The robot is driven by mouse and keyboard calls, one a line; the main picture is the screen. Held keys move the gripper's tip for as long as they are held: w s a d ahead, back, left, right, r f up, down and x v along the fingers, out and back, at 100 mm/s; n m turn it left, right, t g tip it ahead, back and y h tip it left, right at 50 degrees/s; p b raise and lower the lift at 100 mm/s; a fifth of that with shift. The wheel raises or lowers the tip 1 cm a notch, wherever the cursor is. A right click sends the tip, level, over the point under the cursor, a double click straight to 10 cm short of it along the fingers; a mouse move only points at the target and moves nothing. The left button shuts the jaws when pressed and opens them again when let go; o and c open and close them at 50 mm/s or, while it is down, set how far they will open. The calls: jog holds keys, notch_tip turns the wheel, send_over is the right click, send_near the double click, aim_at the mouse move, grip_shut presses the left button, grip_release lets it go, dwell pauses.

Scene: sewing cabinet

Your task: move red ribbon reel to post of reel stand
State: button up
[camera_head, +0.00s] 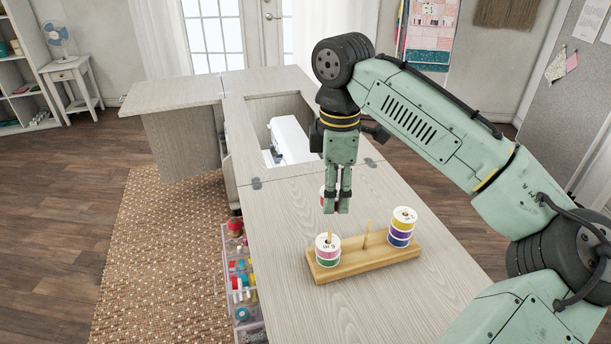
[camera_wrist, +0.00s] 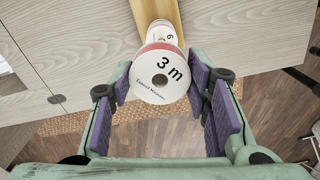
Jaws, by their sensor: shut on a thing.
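My gripper (camera_head: 337,208) is shut on the red ribbon reel (camera_head: 323,196), which is mostly hidden behind the fingers in the head view. In the wrist view the reel (camera_wrist: 160,82) shows a white face marked "3 m" and a red rim, between the purple finger pads. The wooden reel stand (camera_head: 370,262) is on the cabinet top, nearer the head camera than my gripper. Its middle post (camera_head: 367,236) is bare. The held reel is above the tabletop, apart from the stand.
A white sewing machine (camera_head: 292,140) sits in the cabinet's opening behind my gripper. A clear drawer unit with colored spools (camera_head: 240,270) stands at the cabinet's left side. The tabletop (camera_head: 290,215) left of the stand is clear.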

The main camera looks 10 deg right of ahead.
aim_at(330, 230)
notch_tip(330, 230, down, 6)
jog(key=b, duration=0.5)
jog(key=shift+a+r, duration=0.15)
jog(key=shift+r, duration=0.4)
jog(key=shift+f, duration=0.8)
jog(key=shift+f+b, duration=0.35)
jog(key=shift+f, duration=1.2)
jog(key=o, duration=1.1)
